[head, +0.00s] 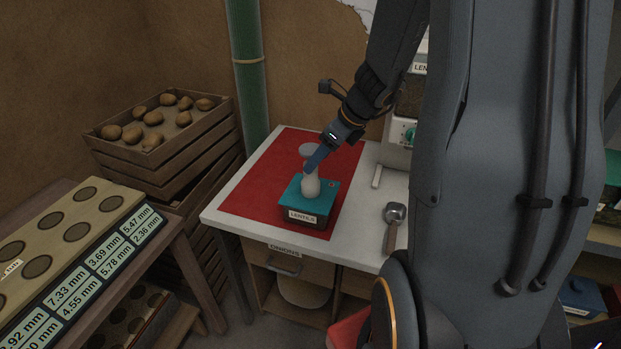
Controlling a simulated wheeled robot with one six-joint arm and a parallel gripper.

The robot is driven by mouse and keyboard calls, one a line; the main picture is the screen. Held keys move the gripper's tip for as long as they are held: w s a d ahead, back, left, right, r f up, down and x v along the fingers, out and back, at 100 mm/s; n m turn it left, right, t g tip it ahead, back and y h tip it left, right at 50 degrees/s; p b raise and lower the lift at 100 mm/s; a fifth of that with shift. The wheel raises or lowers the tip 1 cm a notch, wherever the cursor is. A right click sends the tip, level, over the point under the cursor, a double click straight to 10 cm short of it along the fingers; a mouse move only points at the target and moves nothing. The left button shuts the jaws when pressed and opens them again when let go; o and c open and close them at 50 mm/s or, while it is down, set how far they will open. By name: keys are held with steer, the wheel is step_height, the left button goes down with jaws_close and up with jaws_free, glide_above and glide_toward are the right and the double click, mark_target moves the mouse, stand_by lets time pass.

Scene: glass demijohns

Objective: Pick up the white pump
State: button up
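A whitish, rounded, bulb-like thing (311,187), which looks like the white pump, stands on the teal top of a box labelled LENTILS (301,216). My gripper (313,167) reaches down from the upper right, with its fingertip end right at the top of the pump. One blue-grey finger shows; the other is hidden, so I cannot tell whether the gripper is open or shut, or whether it touches the pump.
The box is on a red mat (263,188) on a white table (221,216). A grey round thing shows behind my gripper. A metal scoop (393,226) lies at right, near a white machine (396,152). A potato crate (181,146) and a green pipe (247,80) stand behind left.

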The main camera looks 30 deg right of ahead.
mark_target(311, 179)
steer(key=shift+x, duration=2.7)
steer(key=shift+r, duration=0.1)
jaws_close()
